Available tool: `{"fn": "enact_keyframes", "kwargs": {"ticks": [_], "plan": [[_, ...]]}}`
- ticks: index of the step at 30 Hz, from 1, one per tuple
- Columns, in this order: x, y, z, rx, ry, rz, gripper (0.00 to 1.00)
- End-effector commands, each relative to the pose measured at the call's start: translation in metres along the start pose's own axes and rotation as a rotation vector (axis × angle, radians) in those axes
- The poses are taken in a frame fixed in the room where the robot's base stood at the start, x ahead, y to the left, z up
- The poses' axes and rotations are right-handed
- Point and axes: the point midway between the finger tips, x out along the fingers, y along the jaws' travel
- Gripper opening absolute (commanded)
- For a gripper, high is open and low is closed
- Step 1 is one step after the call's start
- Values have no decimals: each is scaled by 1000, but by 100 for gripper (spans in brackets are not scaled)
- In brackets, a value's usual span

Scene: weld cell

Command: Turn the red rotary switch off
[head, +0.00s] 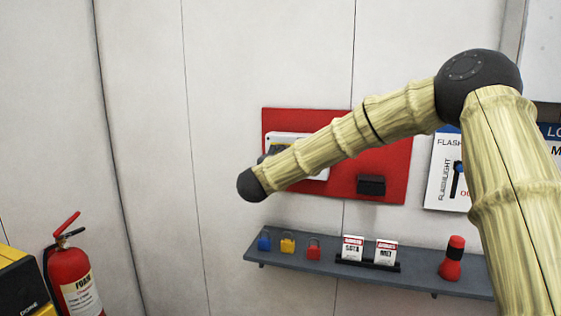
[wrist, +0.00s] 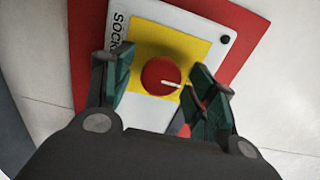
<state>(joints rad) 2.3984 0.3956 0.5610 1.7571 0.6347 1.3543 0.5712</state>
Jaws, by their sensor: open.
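The red rotary switch (wrist: 160,75) is a round red knob on a yellow square plate (wrist: 178,36). Its white pointer mark points to the right in the wrist view. The plate sits on a white panel (wrist: 119,60) with partly hidden black lettering. My gripper (wrist: 163,70) is open, with one finger to the left of the knob and one to the right. I cannot tell whether either finger touches it. In the head view my arm hides the switch, and only parts of the white panel (head: 290,137) show.
The panel hangs on a red board (head: 392,155) with a black box (head: 371,186) at lower right. A shelf (head: 325,262) below holds padlocks (head: 288,243), tags (head: 352,248) and a red flashlight (head: 451,260). A fire extinguisher (head: 72,275) stands at lower left.

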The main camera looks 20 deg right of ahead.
Motion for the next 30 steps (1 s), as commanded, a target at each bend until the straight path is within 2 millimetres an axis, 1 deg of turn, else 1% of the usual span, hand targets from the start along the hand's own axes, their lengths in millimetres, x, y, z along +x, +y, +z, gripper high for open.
{"fn": "enact_keyframes", "kwargs": {"ticks": [5, 8, 18, 21, 25, 30], "plan": [[-7, 0, 0, 0, 0, 0, 57], [-19, 0, 1, -1, -2, 1, 57], [-81, 0, 1, -1, -3, 0, 57], [-96, 0, 1, -1, -2, 0, 57], [-110, 0, 1, 0, -1, 0, 57], [-118, 0, 1, 0, -1, 0, 57]]}}
